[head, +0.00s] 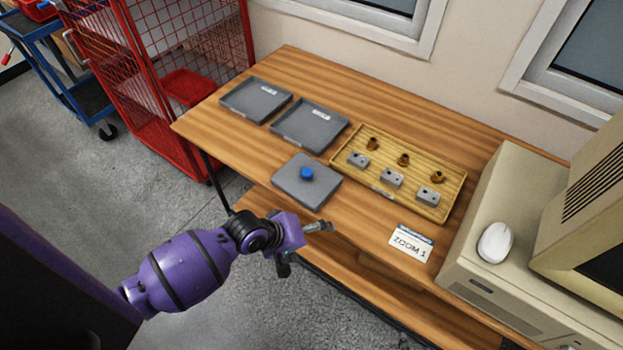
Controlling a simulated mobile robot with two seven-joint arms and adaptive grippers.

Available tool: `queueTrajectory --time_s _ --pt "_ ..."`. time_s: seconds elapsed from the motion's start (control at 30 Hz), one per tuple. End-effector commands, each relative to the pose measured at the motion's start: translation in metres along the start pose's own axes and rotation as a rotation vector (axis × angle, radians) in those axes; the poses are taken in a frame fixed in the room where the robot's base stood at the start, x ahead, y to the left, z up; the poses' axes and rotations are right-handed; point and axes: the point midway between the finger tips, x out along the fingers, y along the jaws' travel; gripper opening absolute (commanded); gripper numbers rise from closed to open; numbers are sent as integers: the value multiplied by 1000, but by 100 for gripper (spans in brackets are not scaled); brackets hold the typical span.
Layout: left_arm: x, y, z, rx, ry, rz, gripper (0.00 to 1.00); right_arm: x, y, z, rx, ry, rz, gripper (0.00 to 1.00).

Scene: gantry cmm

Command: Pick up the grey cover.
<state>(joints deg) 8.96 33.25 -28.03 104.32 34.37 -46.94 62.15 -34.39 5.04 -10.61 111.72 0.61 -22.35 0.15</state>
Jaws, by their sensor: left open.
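The grey cover (293,189) is a flat square plate with a round blue knob (307,174) on top. It lies on the wooden table (400,126) near its front edge, in front of the grey trays. My left gripper (306,243) is at the table's front edge, nearer to me than the cover and apart from it. It is open, with nothing seen between its fingers. One finger points right over the table edge and the other hangs lower. My right gripper is not in view.
Two shallow grey trays (256,115) (336,121) lie behind the cover. A yellow tray (457,191) with grey blocks and brass parts is to the right. A label card (411,243) and a beige computer (510,180) with a white mouse (495,243) stand further right. A red cage (165,60) is left.

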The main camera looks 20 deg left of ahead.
Motion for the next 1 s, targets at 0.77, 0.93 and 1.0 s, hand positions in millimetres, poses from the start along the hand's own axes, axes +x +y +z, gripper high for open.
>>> queueTrajectory --time_s 0.77,0.93,1.0 --pt "-53 48 -166 -677 19 -328 96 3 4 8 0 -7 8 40" --pt "-32 42 -164 -674 20 -327 96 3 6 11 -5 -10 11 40" --pt "-22 38 -164 -674 20 -327 96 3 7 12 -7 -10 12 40"
